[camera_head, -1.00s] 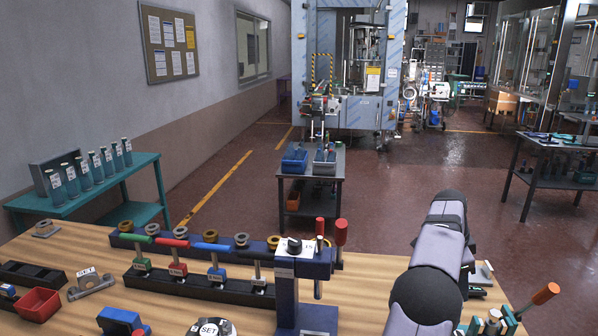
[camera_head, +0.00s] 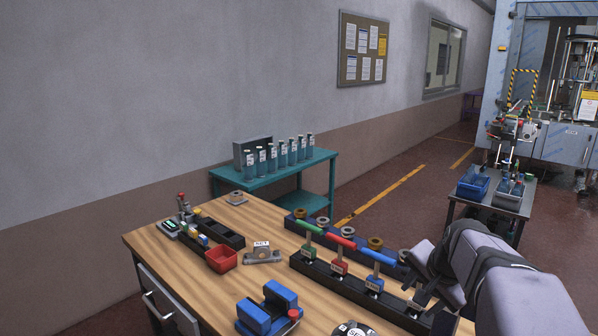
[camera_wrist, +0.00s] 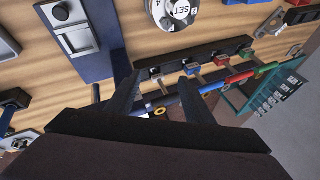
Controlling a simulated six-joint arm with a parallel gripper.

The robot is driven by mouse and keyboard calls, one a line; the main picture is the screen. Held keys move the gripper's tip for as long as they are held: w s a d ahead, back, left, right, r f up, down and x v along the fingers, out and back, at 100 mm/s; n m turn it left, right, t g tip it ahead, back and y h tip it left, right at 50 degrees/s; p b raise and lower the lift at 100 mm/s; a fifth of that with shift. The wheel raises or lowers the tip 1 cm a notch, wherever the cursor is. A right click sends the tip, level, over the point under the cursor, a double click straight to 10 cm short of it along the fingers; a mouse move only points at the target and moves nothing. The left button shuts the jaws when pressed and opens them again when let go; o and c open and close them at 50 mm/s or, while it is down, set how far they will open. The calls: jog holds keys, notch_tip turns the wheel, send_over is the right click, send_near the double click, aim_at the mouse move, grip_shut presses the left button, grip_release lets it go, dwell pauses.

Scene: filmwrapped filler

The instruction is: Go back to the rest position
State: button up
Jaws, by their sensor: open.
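My gripper (camera_head: 424,280) is at the right of the head view, above the wooden bench (camera_head: 190,240), by the right end of the black rack of coloured-handled tools (camera_head: 340,290). In the wrist view my gripper (camera_wrist: 160,103) has its two dark fingers apart with nothing held between them. The rack also shows beyond the fingers there (camera_wrist: 205,60). The task names no object. Part of the rack's right end is hidden by my arm in the head view.
A red bin (camera_head: 221,259), a grey bracket (camera_head: 262,254) and a blue block fixture (camera_head: 268,309) stand on the bench. A teal table (camera_head: 275,172) with several bottles stands behind.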

jog(key=s+a+f+n+g, duration=0.3)
jog(key=s+a+f+n, duration=0.3)
jog(key=s+f, duration=0.3)
jog(key=s+a+f+n+g+b, duration=0.1)
jog(key=s+a+f+n, duration=0.5)
jog(key=s, duration=0.8)
jog(key=a+f+g, duration=0.1)
jog(key=a+f, duration=0.2)
jog(key=f, duration=0.1)
jog(key=shift+s+a+f+g+y, duration=0.15)
jog(key=shift+s+a+g+y, duration=0.05)
jog(key=shift+g+y, duration=0.2)
